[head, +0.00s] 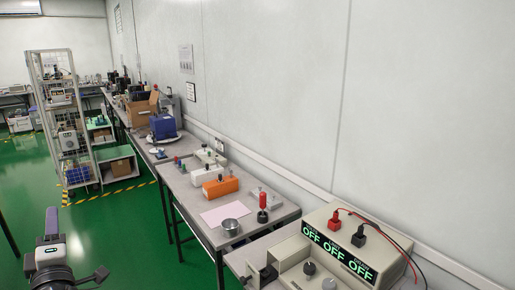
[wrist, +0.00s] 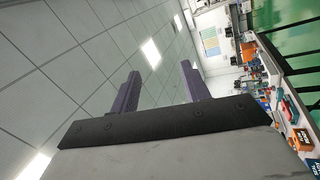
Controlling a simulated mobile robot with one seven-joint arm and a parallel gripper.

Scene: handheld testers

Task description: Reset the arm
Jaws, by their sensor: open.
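My gripper (wrist: 160,88) shows in the wrist view with its two dark purple fingers spread apart and nothing between them. Behind the fingers are the grey ceiling panels and lights, and the picture is tilted. In the head view, part of my arm (head: 50,255) stands at the lower left over the green floor, left of the benches and clear of them. A dark purple finger (head: 52,222) points up at its top; the second finger cannot be made out there.
The near bench (head: 270,227) holds an orange tester (head: 220,187), a metal cup (head: 230,226) and a red-handled tool (head: 262,205). A power supply reading OFF (head: 340,250) stands at the lower right. A wire-sided shelf rack (head: 68,130) stands at the left. Green floor (head: 110,225) lies open between.

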